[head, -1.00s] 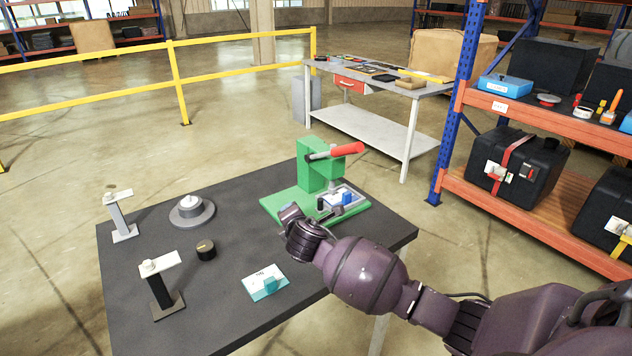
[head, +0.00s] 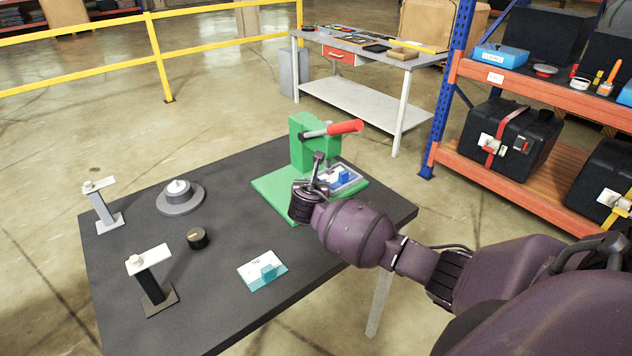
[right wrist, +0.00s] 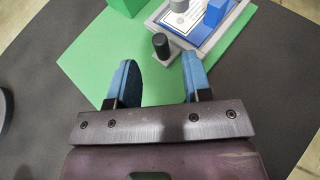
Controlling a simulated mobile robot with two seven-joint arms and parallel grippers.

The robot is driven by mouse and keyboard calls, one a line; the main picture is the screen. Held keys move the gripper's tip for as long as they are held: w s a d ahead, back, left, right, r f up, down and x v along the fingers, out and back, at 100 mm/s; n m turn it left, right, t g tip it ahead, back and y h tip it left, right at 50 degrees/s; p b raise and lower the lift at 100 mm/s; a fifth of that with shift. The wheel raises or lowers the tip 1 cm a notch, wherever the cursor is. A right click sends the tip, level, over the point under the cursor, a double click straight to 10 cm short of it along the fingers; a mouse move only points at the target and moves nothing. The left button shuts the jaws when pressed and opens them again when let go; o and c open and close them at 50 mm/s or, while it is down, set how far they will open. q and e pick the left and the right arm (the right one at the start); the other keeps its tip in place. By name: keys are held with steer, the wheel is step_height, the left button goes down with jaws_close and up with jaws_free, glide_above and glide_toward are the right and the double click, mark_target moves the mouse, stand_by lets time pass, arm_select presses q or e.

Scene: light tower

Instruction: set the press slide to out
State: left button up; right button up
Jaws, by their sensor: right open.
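The green press (head: 304,148) stands at the right back of the dark table, with a red-handled lever (head: 345,128). Its slide (head: 350,183) is a light grey tray carrying a blue block (head: 346,176); it also shows at the top of the right wrist view (right wrist: 232,28). A black knob (right wrist: 161,45) stands at the slide's near end. My right gripper (head: 318,172) is over the front of the green base. In the right wrist view its blue fingertips (right wrist: 160,80) are open and empty, short of the knob. My left gripper is not in view.
On the table are two stands with white tops (head: 150,260) (head: 100,186), a round grey fixture (head: 180,196), a black dial (head: 198,238) and a teal card holder (head: 262,271). A shelf rack (head: 520,200) stands to the right.

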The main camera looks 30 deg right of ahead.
steer(key=b+x, duration=0.1)
steer(key=x, duration=0.4)
steer(key=shift+f, duration=0.15)
steer(key=shift+x, duration=0.75)
steer(key=shift+w, duration=0.1)
steer(key=shift+c, duration=0.4)
jaws_close()
